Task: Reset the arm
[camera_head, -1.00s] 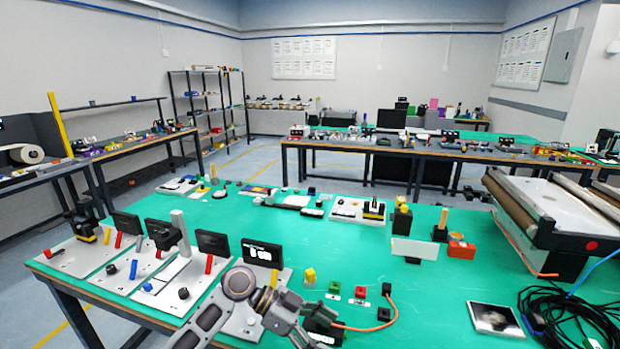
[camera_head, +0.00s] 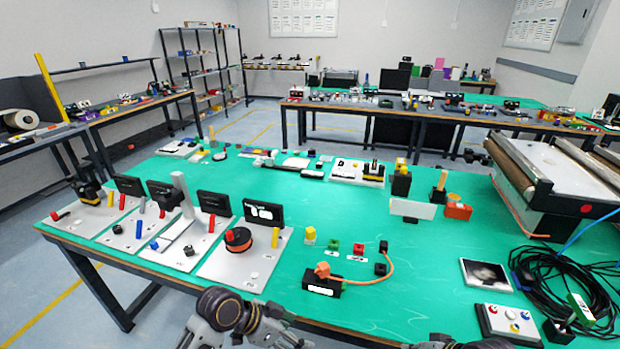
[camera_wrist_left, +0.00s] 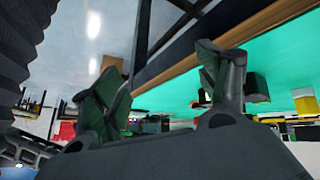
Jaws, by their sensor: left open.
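My left gripper (camera_wrist_left: 162,72) shows in the left wrist view with its two green-padded fingers spread apart and nothing between them. Behind the fingers are the pale floor and the wooden edge (camera_wrist_left: 190,66) of the green table, seen tilted. In the head view, grey joints of my left arm show at the bottom, left of centre, in front of the table's front edge. Its fingers cannot be made out there. A small dark part of my other arm shows at the bottom right edge; my right gripper is not in view.
The green table (camera_head: 420,285) carries grey boards with black boxes (camera_head: 264,213) at the left, an orange-and-black device (camera_head: 322,281) near the front, a white button panel (camera_head: 508,322), coiled black cables (camera_head: 560,285) and a roller conveyor (camera_head: 560,175) at the right.

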